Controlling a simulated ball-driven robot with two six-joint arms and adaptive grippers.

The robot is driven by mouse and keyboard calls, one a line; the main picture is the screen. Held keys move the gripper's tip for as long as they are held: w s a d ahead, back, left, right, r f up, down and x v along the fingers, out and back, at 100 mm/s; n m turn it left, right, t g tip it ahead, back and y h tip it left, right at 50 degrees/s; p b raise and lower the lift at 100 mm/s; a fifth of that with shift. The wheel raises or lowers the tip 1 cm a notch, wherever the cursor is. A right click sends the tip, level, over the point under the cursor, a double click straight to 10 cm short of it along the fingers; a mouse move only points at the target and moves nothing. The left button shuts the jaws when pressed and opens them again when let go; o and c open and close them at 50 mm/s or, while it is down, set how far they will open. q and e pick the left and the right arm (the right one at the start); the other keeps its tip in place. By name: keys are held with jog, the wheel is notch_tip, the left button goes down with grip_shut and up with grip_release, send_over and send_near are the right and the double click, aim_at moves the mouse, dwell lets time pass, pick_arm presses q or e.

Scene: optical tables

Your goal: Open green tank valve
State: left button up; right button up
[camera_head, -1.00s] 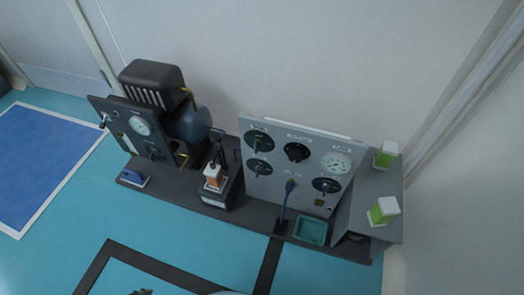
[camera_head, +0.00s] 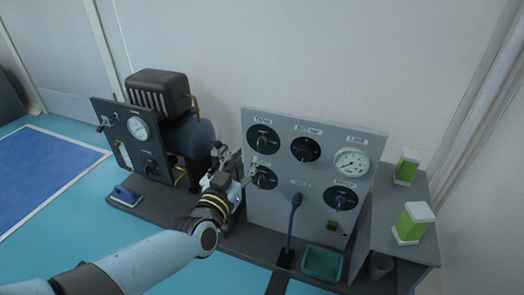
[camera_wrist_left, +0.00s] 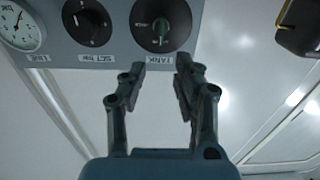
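The grey panel (camera_head: 325,135) carries round black knobs and a gauge. The tank valve (camera_head: 264,139) is the upper-left black dial with a greenish handle. In the left wrist view the valve (camera_wrist_left: 160,24) shows upside down with its TANK label (camera_wrist_left: 168,58) and a green mark on its handle. My left gripper (camera_head: 251,167) is in front of the panel, below the tank valve and close to the lower-left dial (camera_head: 265,178), which it partly covers. In the left wrist view its two fingers (camera_wrist_left: 162,72) are apart with nothing between them. My right gripper is out of view.
A compressor unit (camera_head: 158,90) stands left of the panel. A black selector knob (camera_head: 305,150), a gauge (camera_head: 352,162) and another dial (camera_head: 340,196) share the panel.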

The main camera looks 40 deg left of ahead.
aim_at(258, 142)
pick_arm(q)
jog(key=b+x, duration=0.2)
jog(key=x, duration=0.6)
jog(key=shift+w+f+b, duration=0.15)
jog(key=shift+w+b, duration=0.15)
jog(key=shift+w+a, duration=0.15)
jog(key=shift+w, duration=0.1)
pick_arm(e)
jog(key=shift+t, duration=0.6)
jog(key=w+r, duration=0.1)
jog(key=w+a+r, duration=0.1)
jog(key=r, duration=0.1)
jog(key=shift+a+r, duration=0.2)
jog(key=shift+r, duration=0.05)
pick_arm(q)
grip_shut()
